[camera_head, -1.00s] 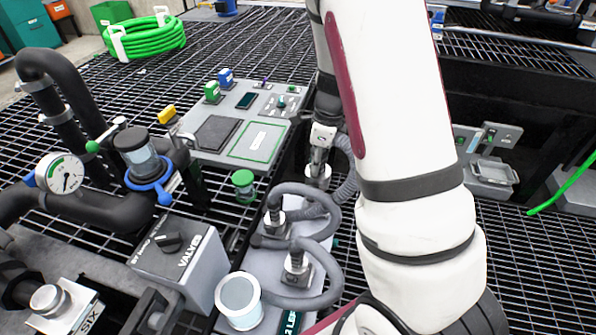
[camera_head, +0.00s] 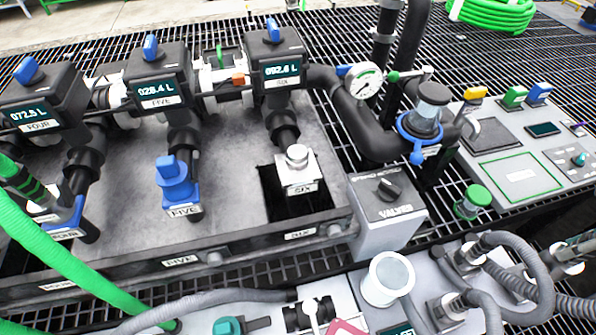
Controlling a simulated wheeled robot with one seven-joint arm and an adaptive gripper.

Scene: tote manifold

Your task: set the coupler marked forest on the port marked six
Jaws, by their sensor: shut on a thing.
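The port marked six (camera_head: 297,172) is a pale metal block with a round silver top and a SIX label.
The port marked five (camera_head: 177,185) has a blue fitting; a green hose (camera_head: 65,250) crosses at left. A white-topped cylinder (camera_head: 387,278) and a gauge with black pipes (camera_head: 366,83) are nearby obstacles.

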